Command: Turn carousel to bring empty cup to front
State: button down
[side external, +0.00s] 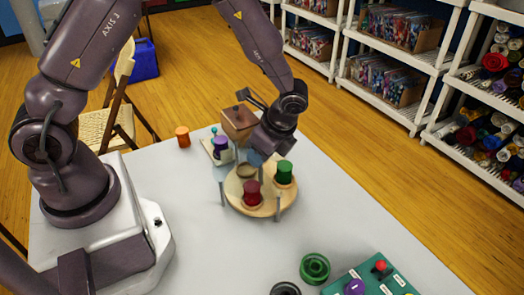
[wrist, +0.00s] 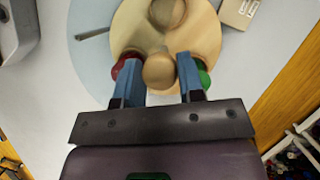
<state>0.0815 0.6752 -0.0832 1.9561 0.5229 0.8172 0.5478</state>
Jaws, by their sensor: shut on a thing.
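The round wooden carousel (side external: 262,208) stands on the white table; it also shows in the wrist view (wrist: 207,35). It carries a red spool (side external: 252,193) at its front and a green spool (side external: 284,172) at its right. A brown, round cup-like piece (side external: 246,171) is toward its back left; I cannot tell whether it is empty. My gripper (side external: 257,160) is low over the back of the carousel. In the wrist view its blue fingers (wrist: 158,82) are shut on a tan rounded knob (wrist: 158,70). The red and green spools are partly hidden behind the fingers there.
Thin grey posts (side external: 278,207) stand around the carousel. Behind it are a purple spool (side external: 221,144) and a brown wooden box (side external: 238,121). An orange spool (side external: 182,136) stands at the back left. A green ring (side external: 314,267) and a teal button panel (side external: 370,280) are in front.

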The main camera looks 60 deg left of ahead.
jog(key=shift+m+t, duration=1)
jog(key=shift+m, duration=1.7)
jog(key=shift+s+r+m+t, duration=0.1)
jog(key=shift+m+t, duration=0.4)
jog(key=shift+m, duration=0.7)
jog(key=shift+s+m+t, duration=0.1)
jog(key=shift+m+t, duration=0.4)
jog(key=shift+m, duration=0.7)
jog(key=shift+m+t+h, duration=0.3)
jog(key=shift+m+t, duration=0.05)
jog(key=shift+m, duration=0.85)
jog(key=shift+m+t+h, duration=0.3)
jog(key=shift+m+t, duration=0.05)
jog(key=shift+m, duration=0.85)
jog(key=shift+a+m+t+h, duration=0.1)
jog(key=shift+m+t+h, duration=0.25)
jog(key=shift+m, duration=0.75)
jog(key=shift+m+t+h, duration=0.15)
jog(key=shift+m+h, duration=0.3)
jog(key=shift+m, duration=1.15)
jog(key=c, duration=0.8)
grip_release()
jog(key=shift+o, duration=0.2)
jog(key=shift+n, duration=0.4)
